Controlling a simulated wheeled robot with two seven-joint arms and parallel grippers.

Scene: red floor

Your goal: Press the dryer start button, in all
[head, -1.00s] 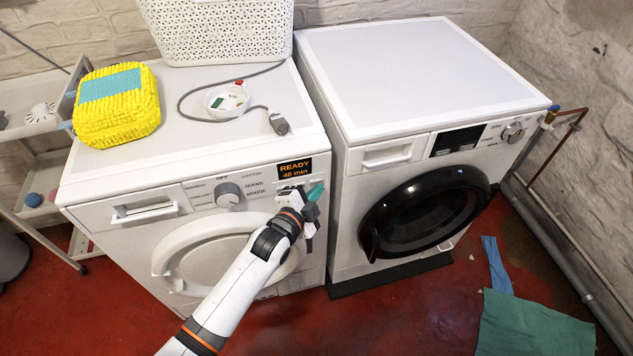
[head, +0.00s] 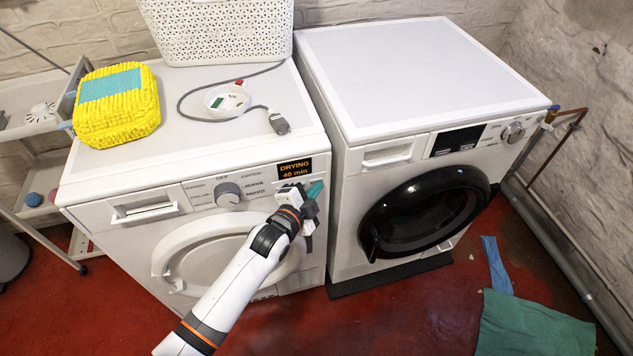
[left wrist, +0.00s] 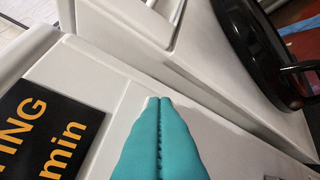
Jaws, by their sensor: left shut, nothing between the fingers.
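The dryer (head: 140,240) is the white machine on the left, with a round white door. Its display (head: 294,169) reads "DRYING 40 min" in orange, and the display also shows in the left wrist view (left wrist: 45,130). My left gripper (head: 315,189) is at the right end of the dryer's front panel, just right of and below the display. Its teal fingertips (left wrist: 158,105) are shut together with nothing between them, at a small pale part of the panel. They cover most of that spot, so the start button is hidden. My right gripper is not in view.
A washing machine (head: 425,80) with a black door stands close on the right. A white basket (head: 222,30), a yellow bag (head: 115,118) and a grey cable with a plug (head: 280,124) are on the dryer. A green cloth (head: 530,325) lies on the red floor.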

